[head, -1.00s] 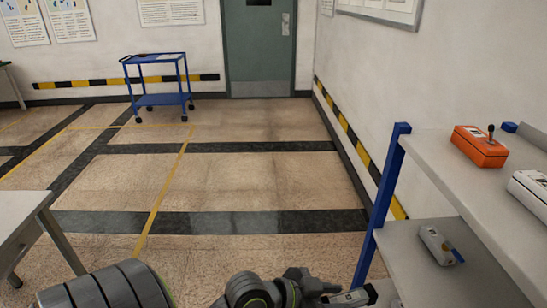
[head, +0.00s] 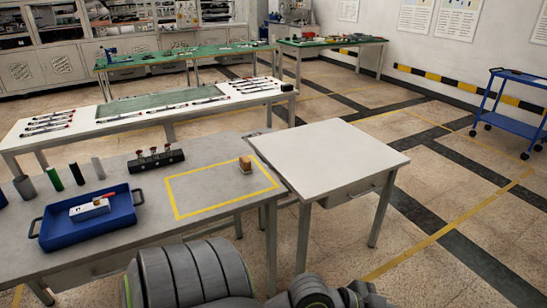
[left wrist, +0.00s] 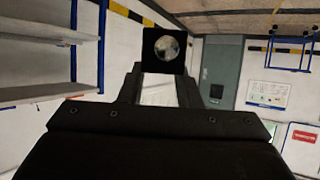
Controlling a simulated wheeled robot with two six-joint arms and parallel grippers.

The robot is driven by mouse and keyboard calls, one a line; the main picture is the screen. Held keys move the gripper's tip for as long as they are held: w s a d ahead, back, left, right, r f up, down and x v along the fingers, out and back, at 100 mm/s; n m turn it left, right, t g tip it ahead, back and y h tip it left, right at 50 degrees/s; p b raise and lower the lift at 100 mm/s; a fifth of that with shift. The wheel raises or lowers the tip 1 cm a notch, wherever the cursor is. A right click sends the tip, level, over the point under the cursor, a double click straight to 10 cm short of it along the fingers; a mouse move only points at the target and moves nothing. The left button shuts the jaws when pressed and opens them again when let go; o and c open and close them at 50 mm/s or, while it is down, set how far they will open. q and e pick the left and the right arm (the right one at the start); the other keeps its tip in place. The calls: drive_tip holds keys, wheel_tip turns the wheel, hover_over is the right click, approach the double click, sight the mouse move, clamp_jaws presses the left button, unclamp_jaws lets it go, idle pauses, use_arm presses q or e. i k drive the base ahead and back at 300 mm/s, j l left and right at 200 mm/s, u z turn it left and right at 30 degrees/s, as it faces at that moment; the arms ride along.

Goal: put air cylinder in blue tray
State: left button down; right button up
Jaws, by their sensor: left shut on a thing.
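The blue tray (head: 95,233) sits on the grey table at the left of the head view, with a white and red item (head: 90,208) inside it. In the left wrist view my left gripper (left wrist: 160,82) is shut on what appears to be the air cylinder (left wrist: 164,50). Its square black end with a round metallic face shows; the rest is hidden. In the head view my arm crosses the bottom edge, and the held thing cannot be made out there. The held thing is away from the tray. My right gripper is not in view.
The grey table (head: 150,220) also bears several small cylinders left of and behind the tray, a black block with knobs (head: 155,160), and a small brown block (head: 245,165) at a yellow-outlined area. A white table (head: 325,155) adjoins on the right.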

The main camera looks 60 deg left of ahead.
sight(80, 232)
drive_tip(key=k+j+u, duration=0.25)
drive_tip(key=k+j, duration=0.2)
drive_tip(key=j, duration=0.15)
drive_tip(key=k+j+u, duration=0.3)
drive_tip(key=j, duration=0.35)
drive_tip(key=k+j+u, duration=0.25)
drive_tip(key=k+j, duration=0.15)
drive_tip(key=j, duration=0.35)
drive_tip(key=k+j, duration=0.15)
drive_tip(key=j, duration=0.25)
drive_tip(key=k+j, duration=0.15)
drive_tip(key=j, duration=0.2)
drive_tip(key=k+j, duration=0.15)
drive_tip(key=j, duration=0.25)
drive_tip(key=k+j, duration=0.15)
drive_tip(key=j, duration=0.25)
